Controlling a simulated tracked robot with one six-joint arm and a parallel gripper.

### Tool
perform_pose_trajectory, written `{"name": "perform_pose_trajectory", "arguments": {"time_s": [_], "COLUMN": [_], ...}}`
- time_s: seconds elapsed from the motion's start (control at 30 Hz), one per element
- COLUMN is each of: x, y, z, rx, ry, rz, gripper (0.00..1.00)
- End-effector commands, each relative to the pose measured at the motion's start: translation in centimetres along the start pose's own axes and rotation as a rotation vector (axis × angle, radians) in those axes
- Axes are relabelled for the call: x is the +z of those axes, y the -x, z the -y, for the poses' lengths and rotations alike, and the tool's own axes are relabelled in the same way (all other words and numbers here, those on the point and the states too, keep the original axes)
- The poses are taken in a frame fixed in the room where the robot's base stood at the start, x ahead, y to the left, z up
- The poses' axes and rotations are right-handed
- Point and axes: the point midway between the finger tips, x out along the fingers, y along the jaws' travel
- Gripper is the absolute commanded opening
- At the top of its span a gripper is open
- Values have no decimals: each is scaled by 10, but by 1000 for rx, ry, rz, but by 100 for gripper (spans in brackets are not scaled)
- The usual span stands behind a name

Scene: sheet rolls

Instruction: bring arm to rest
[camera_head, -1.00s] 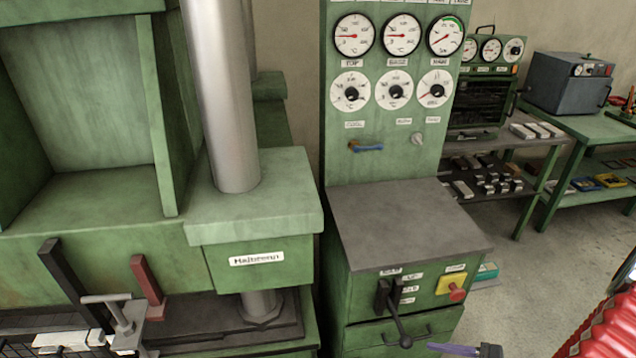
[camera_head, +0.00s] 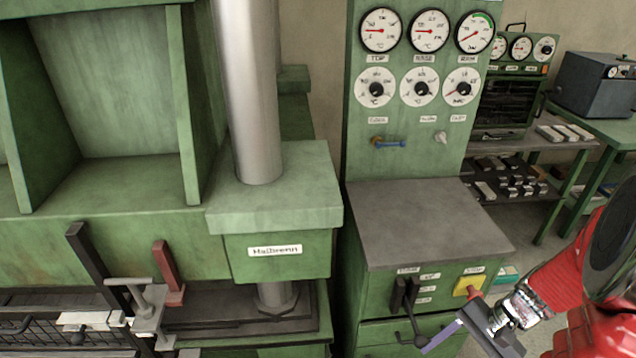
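My red arm enters from the right edge and bends down to my gripper (camera_head: 455,340) at the bottom right. The gripper has a grey body and a bluish finger pointing lower left. It is in front of the green control cabinet, and in the picture it overlaps the drawer and the edge by the yellow and red switch (camera_head: 468,286). I cannot tell whether it touches the cabinet. The fingertips are too unclear to show a gap, and no held object shows.
The cabinet has a bare grey top (camera_head: 425,222), a black lever (camera_head: 412,305) and a gauge panel (camera_head: 420,100). A green press (camera_head: 280,205) with a steel column stands left. A red handle (camera_head: 165,272) and a metal clamp (camera_head: 140,300) are at lower left. Benches stand behind right.

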Motion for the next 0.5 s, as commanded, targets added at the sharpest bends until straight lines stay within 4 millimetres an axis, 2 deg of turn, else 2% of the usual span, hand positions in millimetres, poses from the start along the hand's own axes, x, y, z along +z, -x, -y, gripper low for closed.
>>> {"name": "perform_pose_trajectory", "arguments": {"time_s": [0.5], "x": [42], "y": [49], "z": [27], "rx": [211], "ry": [402], "rz": [-276], "gripper": [58]}}
